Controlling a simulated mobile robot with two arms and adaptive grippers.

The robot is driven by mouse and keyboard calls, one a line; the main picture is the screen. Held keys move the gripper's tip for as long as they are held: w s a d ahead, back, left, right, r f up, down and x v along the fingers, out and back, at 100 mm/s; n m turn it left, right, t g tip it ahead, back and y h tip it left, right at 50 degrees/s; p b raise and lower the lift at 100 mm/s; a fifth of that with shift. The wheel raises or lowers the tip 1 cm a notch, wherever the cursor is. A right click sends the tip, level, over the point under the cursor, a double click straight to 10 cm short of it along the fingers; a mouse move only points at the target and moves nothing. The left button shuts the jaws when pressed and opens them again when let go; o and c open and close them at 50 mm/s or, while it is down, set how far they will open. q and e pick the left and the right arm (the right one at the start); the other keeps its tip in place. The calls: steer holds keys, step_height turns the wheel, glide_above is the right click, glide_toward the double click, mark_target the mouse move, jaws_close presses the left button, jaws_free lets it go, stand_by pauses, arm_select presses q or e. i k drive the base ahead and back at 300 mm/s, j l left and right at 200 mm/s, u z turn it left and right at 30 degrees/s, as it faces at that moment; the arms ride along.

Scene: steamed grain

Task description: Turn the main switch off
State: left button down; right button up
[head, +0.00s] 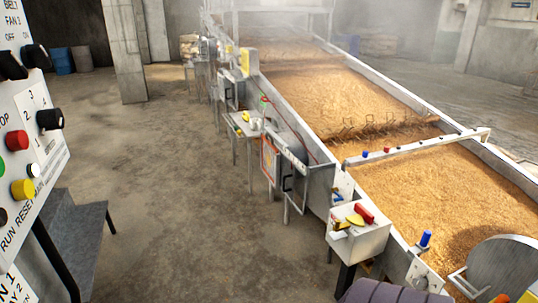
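No label reading "main switch" is legible, so I cannot tell for sure which control it is. A white control panel (30,130) stands tilted at the left edge, cut off by the frame. It carries black rotary knobs, one of them (50,120) beside the numbers 1, 2, 3. It also has a red button (16,141) and a yellow button (23,189). A pale box (365,240) on the trough's near side carries a red part (364,212) and a yellow part (355,220). Neither of my grippers shows.
A long metal trough (318,150) full of grain runs from lower right to the back. Small boxes on legs line its left side. A concrete pillar (124,50) and blue barrel (62,60) stand behind. The concrete floor (175,190) between panel and trough is clear.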

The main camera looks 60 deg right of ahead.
mark_target(358, 220)
steer(key=z, duration=2.5)
steer(key=i+j+u, duration=0.1)
steer(key=i+u, duration=0.25)
steer(key=i, duration=0.7)
